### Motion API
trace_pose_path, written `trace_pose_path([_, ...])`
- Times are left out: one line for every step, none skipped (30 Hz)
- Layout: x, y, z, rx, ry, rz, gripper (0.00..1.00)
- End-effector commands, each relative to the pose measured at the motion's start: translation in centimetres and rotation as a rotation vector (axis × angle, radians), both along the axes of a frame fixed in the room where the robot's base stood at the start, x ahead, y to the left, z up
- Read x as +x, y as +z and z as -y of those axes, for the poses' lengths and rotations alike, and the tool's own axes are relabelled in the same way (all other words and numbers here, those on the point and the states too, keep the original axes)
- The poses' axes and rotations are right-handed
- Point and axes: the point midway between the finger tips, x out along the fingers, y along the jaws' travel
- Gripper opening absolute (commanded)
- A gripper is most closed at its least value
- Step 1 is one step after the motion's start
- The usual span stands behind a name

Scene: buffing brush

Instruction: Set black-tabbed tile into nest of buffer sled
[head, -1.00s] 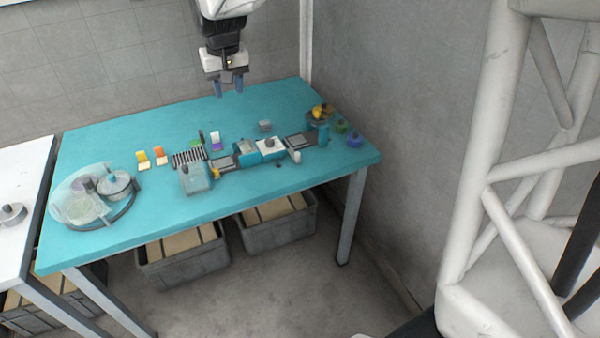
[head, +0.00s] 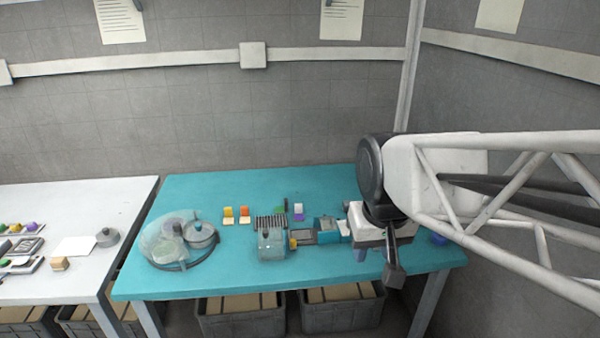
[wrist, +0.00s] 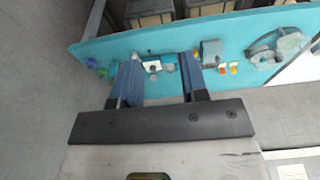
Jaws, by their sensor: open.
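A small row of tiles stands on the teal table: a yellow-and-white one (head: 228,215), an orange-and-white one (head: 244,215) and a purple-and-white one (head: 299,212). A dark piece with some green (head: 285,204) stands at the slotted rack; I cannot tell whether it has the black tab. A line of teal and grey fixture parts (head: 326,228) runs along the table, probably with the buffer sled; its nest is not clear. My gripper (wrist: 160,58) is open and empty, well above the table. In the head view, my arm hides the line's right end.
A slotted rack (head: 270,222) and a teal-grey box (head: 271,244) stand mid-table. A round clear-covered tray (head: 180,240) is at the left. A white table (head: 70,270) with more parts adjoins at left. The table's back is clear.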

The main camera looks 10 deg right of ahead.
Motion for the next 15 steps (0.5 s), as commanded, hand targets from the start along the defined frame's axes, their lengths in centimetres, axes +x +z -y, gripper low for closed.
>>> trace_pose_path([-1.4,-0.4,0.1,-0.001,-0.001,0.006,0.41])
trace_pose_path([-2.0,-0.6,0.1,-0.001,-0.001,0.009,0.41])
trace_pose_path([-2.9,-0.9,0.2,-0.001,-0.001,0.011,0.41])
trace_pose_path([-3.4,-1.1,0.2,-0.001,-0.001,0.013,0.41])
trace_pose_path([-3.9,-1.3,0.2,-0.002,-0.002,0.016,0.41])
trace_pose_path([-4.5,-1.6,0.3,-0.002,-0.002,0.017,0.41])
trace_pose_path([-4.9,-1.7,0.3,-0.002,-0.002,0.018,0.41])
trace_pose_path([-5.2,-1.9,0.3,-0.002,-0.002,0.020,0.41])
trace_pose_path([-5.6,-2.0,0.3,-0.002,-0.002,0.021,0.41])
trace_pose_path([-5.8,-2.1,0.3,-0.003,-0.003,0.021,0.41])
trace_pose_path([-6.0,-2.2,0.3,-0.003,-0.003,0.022,0.41])
trace_pose_path([-6.1,-2.3,0.3,-0.003,-0.003,0.022,0.41])
trace_pose_path([-6.2,-2.4,0.3,-0.003,-0.003,0.022,0.41])
trace_pose_path([-6.3,-2.4,0.3,-0.003,-0.003,0.022,0.41])
trace_pose_path([-6.3,-2.4,0.3,-0.003,-0.003,0.022,0.41])
